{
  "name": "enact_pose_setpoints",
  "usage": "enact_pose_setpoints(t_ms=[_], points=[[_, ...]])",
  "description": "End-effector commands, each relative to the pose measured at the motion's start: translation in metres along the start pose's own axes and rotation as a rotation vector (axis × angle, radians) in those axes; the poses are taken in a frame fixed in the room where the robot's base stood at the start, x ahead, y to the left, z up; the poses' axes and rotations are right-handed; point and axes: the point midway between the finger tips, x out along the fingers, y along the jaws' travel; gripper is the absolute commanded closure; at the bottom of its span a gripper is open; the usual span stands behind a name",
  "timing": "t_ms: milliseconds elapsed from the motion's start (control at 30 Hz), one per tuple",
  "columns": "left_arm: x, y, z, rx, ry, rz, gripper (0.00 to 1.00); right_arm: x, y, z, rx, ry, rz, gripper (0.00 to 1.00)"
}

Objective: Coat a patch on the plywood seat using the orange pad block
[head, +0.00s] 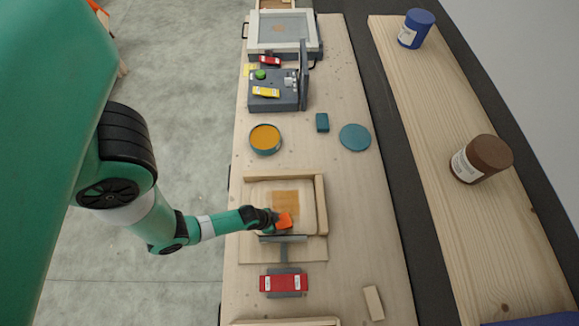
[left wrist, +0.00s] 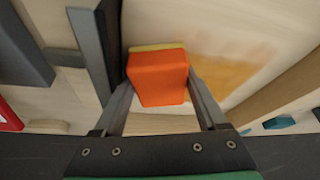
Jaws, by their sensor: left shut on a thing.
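The orange pad block (head: 285,221) is between the fingers of my left gripper (head: 272,220), which is shut on it. In the left wrist view the orange pad block (left wrist: 158,78) shows a yellowish layer along its far edge, and the left gripper (left wrist: 158,100) has a finger on each side of it. The plywood seat (head: 262,195) lies in a wooden frame on the bench. An amber coated patch (head: 286,200) shows on the seat, right beside the pad; it also shows in the left wrist view (left wrist: 222,75). I cannot tell whether the pad touches the seat. My right gripper is not in view.
An open tin of amber liquid (head: 265,138) stands beyond the seat, with a teal lid (head: 355,137) and teal block (head: 322,122) to its right. A red-handled clamp (head: 284,283) sits at the seat's near side. A grey box (head: 275,98) stands farther back.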

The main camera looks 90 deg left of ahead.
Motion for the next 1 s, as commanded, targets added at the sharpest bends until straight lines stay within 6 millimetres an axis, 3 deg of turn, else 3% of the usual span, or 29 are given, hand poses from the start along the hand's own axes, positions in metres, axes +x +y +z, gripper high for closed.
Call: enact_pose_setpoints(t_ms=[400, 667, 1000], points=[[0.004, -0.033, -0.008, -0.003, -0.004, -0.002, 1.0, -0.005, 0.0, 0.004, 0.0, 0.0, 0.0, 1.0], [0.004, -0.038, -0.01, -0.001, -0.001, -0.001, 1.0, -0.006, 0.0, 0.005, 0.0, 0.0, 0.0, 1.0], [0.009, -0.068, -0.017, -0.003, -0.001, -0.002, 1.0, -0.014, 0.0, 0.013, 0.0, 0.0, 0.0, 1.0]])
